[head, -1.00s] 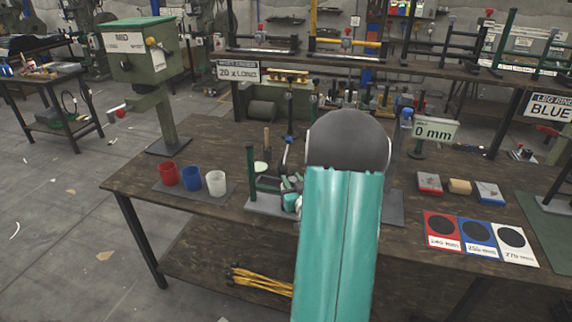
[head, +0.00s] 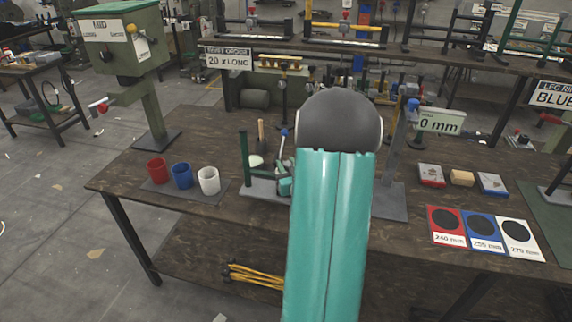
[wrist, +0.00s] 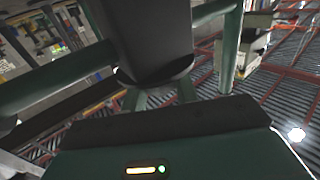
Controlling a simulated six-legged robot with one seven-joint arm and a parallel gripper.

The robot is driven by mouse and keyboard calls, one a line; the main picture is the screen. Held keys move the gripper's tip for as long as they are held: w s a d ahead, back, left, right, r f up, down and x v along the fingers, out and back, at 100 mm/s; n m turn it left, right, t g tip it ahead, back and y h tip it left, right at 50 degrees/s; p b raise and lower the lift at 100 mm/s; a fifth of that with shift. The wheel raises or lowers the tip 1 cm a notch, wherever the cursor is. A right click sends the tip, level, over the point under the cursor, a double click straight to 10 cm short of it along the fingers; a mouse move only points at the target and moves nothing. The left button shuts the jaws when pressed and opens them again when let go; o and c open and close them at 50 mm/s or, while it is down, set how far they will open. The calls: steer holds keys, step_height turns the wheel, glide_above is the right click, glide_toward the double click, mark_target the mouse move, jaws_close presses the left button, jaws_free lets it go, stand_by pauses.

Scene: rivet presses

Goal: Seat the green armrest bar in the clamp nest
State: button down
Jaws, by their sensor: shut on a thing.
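In the wrist view a dark green bar (wrist: 55,78) runs slantwise across the upper part, passing behind a dark block in the middle. A green upright (wrist: 231,55) stands at its right. My gripper (wrist: 155,75) is shut on the green armrest bar; the exact contact is dark and hard to see. In the head view my teal arm hides the gripper. A dark green post (head: 244,157) stands upright at the left end of a grey base plate (head: 256,190). A teal clamp part (head: 285,187) sits there, partly hidden by my arm; I cannot tell how the bar sits in the nest.
Red (head: 157,169), blue (head: 182,176) and white (head: 208,181) cups stand left of the base. A green-topped press (head: 120,45) stands at the back left. Colored cards (head: 482,232) and small boxes (head: 461,178) lie right. A gauge post (head: 397,150) stands behind my arm.

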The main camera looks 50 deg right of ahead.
mark_target(290, 163)
steer(key=shift+d, duration=0.2)
steer(key=shift+w+d+f, duration=0.35)
steer(key=shift+d+f, duration=0.1)
steer(key=shift+d, duration=0.3)
steer(key=shift+w+d+f, duration=0.3)
steer(key=shift+d+f, duration=0.1)
steer(key=shift+d, duration=0.3)
steer(key=shift+w+d, duration=0.35)
steer(key=shift+d, duration=0.45)
steer(key=shift+w+d, duration=0.35)
steer(key=shift+d, duration=0.45)
steer(key=shift+w+d, duration=0.35)
steer(key=shift+d, duration=0.45)
steer(key=shift+f, duration=0.2)
steer(key=shift+f, duration=1.35)
steer(key=c, duration=1)
jaws_free()
